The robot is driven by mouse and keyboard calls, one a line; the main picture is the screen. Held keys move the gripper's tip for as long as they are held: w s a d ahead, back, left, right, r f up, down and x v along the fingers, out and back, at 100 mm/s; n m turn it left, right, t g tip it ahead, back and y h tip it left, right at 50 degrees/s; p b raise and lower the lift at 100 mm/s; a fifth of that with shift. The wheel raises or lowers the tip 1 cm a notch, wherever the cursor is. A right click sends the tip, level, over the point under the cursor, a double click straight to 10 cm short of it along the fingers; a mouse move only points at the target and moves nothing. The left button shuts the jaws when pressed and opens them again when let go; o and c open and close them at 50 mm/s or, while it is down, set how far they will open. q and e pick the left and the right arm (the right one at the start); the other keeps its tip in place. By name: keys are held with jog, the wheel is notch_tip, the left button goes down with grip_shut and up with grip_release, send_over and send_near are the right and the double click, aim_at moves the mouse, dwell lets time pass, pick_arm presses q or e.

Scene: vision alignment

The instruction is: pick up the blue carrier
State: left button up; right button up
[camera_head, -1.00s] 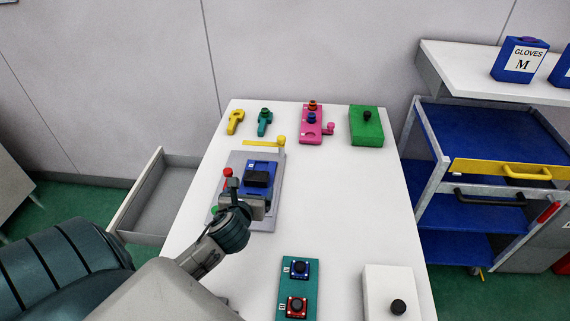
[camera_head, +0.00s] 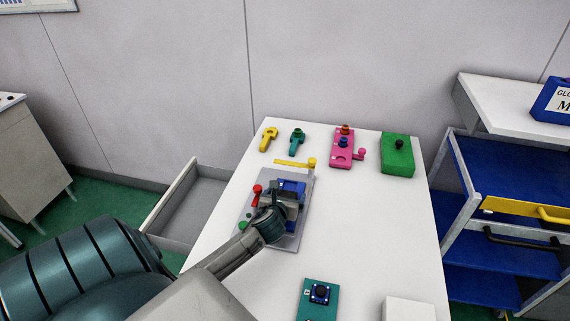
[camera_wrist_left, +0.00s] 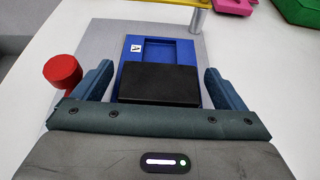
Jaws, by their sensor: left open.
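The blue carrier (camera_head: 292,187) sits on a grey plate (camera_head: 300,238) on the white table, partly hidden by my left arm in the head view. In the left wrist view the carrier (camera_wrist_left: 180,50) shows a white label, a recessed pocket and a black block (camera_wrist_left: 160,84) on it. My left gripper (camera_wrist_left: 166,84) is open, with one finger on each side of the black block and visible gaps to it. In the head view the left gripper (camera_head: 283,202) is over the carrier. My right gripper does not show.
A red knob (camera_wrist_left: 62,71) stands left of the gripper. A yellow bar (camera_head: 291,163) lies behind the plate. Pink (camera_head: 342,152) and green (camera_head: 398,157) blocks stand at the back. A teal block (camera_head: 318,300) lies in front. The table's right side is mostly clear.

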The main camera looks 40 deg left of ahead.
pick_arm(q)
jog(key=shift+r, duration=0.1)
jog(key=c, duration=1.3)
jog(key=shift+r, duration=0.15)
